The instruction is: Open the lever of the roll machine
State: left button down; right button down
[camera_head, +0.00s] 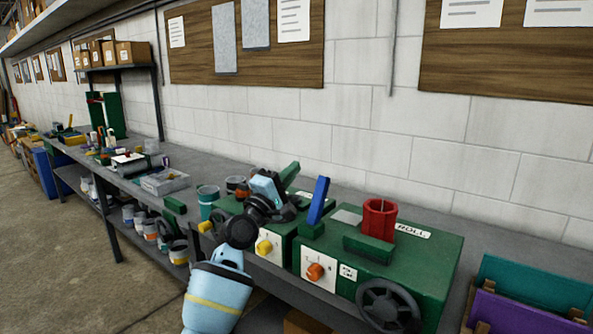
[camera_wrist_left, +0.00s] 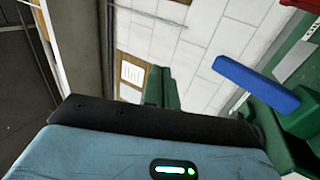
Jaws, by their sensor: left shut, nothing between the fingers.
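The roll machine (camera_head: 420,262) is a green box on the bench at the right of the head view, marked ROLL. Its lever appears to be the blue bar (camera_head: 318,201), which stands up, slightly tilted, near its left end. The blue bar also shows in the left wrist view (camera_wrist_left: 256,83), at right. My left gripper (camera_head: 284,206) is just left of the blue bar, over the neighbouring green machine, apart from the bar. It is shut and empty; its fingertips are hard to make out. My right gripper is not in view.
A red cylinder (camera_head: 379,219) stands on the roll machine; a black handwheel (camera_head: 388,305) and orange knob (camera_head: 315,272) are on its front. A second green machine (camera_head: 276,239) stands left of it. Teal and purple panels (camera_head: 535,285) stand at right. Tools and cans crowd the bench further left.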

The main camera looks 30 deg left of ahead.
pick_arm(q)
jog(key=shift+s+a+r, duration=0.1)
jog(key=shift+s+r, duration=0.2)
jog(key=shift+s, duration=0.55)
jog(key=s+d+f+m+g, duration=0.3)
jog(key=s+f, duration=0.2)
jog(key=f, duration=0.8)
jog(key=s+d+f+m+g, duration=0.2)
jog(key=s+d+f+m, duration=0.25)
jog(key=f, duration=0.75)
jog(key=s+d+f+m+g, duration=0.3)
jog(key=s+f, duration=0.2)
jog(key=f, duration=0.8)
jog(key=s+d+f+m+g, duration=0.2)
jog(key=s+f, duration=0.3)
jog(key=s, duration=0.4)
jog(key=s+d+f+m+g, duration=0.2)
jog(key=s+f, duration=0.3)
jog(key=s, duration=0.5)
jog(key=s+d+f+m+g, duration=0.2)
jog(key=s+d+f+m, duration=0.2)
jog(key=s, duration=0.6)
jog(key=shift+s+d+f, duration=0.15)
jog(key=shift+d+f, duration=0.15)
jog(key=shift+f, duration=0.45)
